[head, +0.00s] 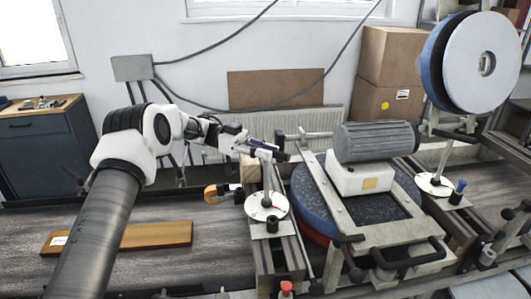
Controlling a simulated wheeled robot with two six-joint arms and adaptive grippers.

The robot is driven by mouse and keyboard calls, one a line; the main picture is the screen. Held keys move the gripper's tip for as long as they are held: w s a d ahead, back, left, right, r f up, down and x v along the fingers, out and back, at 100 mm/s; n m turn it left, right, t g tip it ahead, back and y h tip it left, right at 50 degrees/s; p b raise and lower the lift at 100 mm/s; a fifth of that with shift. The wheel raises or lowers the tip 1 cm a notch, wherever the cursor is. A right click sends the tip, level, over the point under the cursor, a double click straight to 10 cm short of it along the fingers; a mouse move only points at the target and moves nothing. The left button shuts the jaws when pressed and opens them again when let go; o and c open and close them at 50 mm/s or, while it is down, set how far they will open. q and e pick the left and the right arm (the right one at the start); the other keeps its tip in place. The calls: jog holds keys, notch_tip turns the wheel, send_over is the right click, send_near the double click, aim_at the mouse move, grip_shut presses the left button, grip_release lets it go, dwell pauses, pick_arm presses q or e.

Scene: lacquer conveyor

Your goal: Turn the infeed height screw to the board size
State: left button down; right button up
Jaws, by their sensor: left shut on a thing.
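The infeed height screw (267,183) is a pale upright post on a round white dial plate (260,209), at the left side of the machine. My left gripper (268,149) is at the top of this post, shut on its crank handle; the fingers and the grip are small and partly hidden. A brown board (158,236) with a white label lies flat on the dark conveyor bed (215,260) at left, clear of the screw. My right gripper is not in view.
A grey motor (375,141) and blue disc stand right of the screw. A second post (442,160) with a dial stands further right, below a large white wheel (485,62). A wooden piece with an orange end (212,194) lies beside the screw. Cardboard boxes (388,56) stand behind.

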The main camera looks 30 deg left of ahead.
pick_arm(q)
jog(key=shift+r, duration=0.1)
jog(key=c, duration=1)
grip_release()
jog(key=shift+c, duration=0.2)
notch_tip(320, 180, up, 10)
jog(key=shift+r, duration=0.1)
